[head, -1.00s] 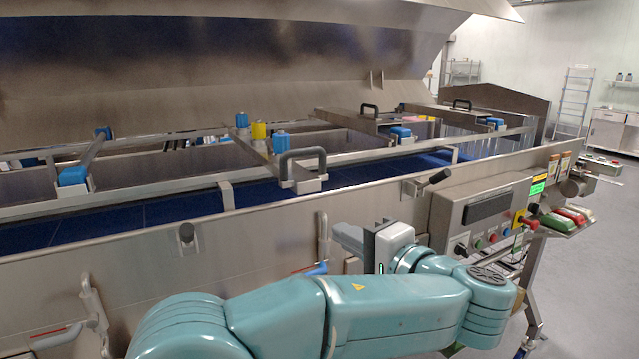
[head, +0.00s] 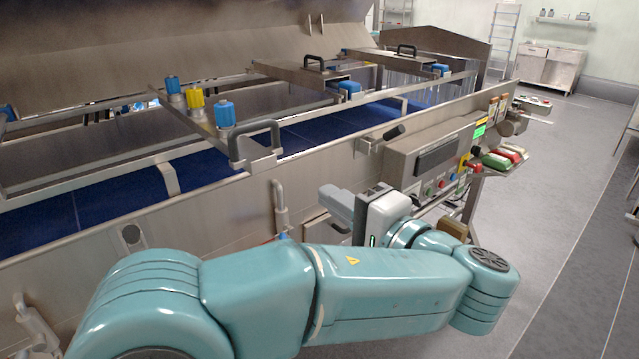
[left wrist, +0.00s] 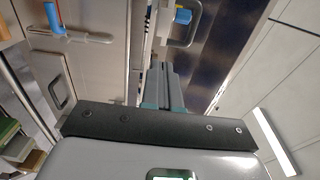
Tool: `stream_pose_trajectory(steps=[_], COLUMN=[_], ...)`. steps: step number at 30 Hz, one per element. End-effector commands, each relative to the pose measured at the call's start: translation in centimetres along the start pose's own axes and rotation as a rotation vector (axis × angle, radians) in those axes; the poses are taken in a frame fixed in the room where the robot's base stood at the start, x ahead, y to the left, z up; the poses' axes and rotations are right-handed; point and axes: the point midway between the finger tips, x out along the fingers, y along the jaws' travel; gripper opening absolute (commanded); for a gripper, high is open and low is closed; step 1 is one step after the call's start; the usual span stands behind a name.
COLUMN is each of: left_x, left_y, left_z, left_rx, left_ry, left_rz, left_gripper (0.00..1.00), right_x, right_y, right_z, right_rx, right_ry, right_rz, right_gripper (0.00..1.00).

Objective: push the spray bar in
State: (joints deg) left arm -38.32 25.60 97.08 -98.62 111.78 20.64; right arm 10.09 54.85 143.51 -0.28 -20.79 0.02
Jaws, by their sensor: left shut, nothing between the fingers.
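The spray bar (head: 207,127) appears to be the metal bar lying across the tunnel's frame, with two blue knobs and a yellow knob (head: 196,97) on top. A dark loop handle (head: 262,136) stands at its near end. My left gripper (head: 330,203) is shut and empty, outside the tunnel's side wall, lower than the handle and to its right, apart from it. In the left wrist view, my shut fingers (left wrist: 160,88) point towards the wall, with a grey loop handle (left wrist: 196,30) and a blue knob (left wrist: 183,16) beyond them. My right gripper is out of view.
The tunnel's side wall (head: 85,235) runs along my front. A control box (head: 430,160) with buttons and a projecting dark lever (head: 393,131) are on the right. A blue belt (head: 320,130) runs inside. Open floor (head: 560,210) lies to the right.

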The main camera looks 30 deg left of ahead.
Motion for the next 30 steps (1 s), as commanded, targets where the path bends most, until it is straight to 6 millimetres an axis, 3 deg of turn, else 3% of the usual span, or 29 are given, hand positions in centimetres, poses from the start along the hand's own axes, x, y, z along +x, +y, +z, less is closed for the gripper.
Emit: stream_pose_trajectory(steps=[9, 15, 21, 30], left_x=[7.0, 10.4, 11.9, 12.1], left_y=[-0.3, -0.3, -0.1, 0.0], left_z=[0.1, 0.1, 0.1, 0.1], left_rx=[0.001, 0.0, 0.0, 0.0], left_ry=[-0.005, -0.004, -0.002, -0.001], left_rz=[0.001, 0.001, 0.001, 0.001], left_gripper=[0.0, 0.0, 0.0, 0.0], right_x=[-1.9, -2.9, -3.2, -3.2], right_y=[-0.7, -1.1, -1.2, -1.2], right_z=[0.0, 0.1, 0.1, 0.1], right_rx=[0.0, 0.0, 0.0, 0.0], right_ry=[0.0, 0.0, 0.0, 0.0], right_rz=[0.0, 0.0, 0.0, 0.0], right_gripper=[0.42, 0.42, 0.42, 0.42])
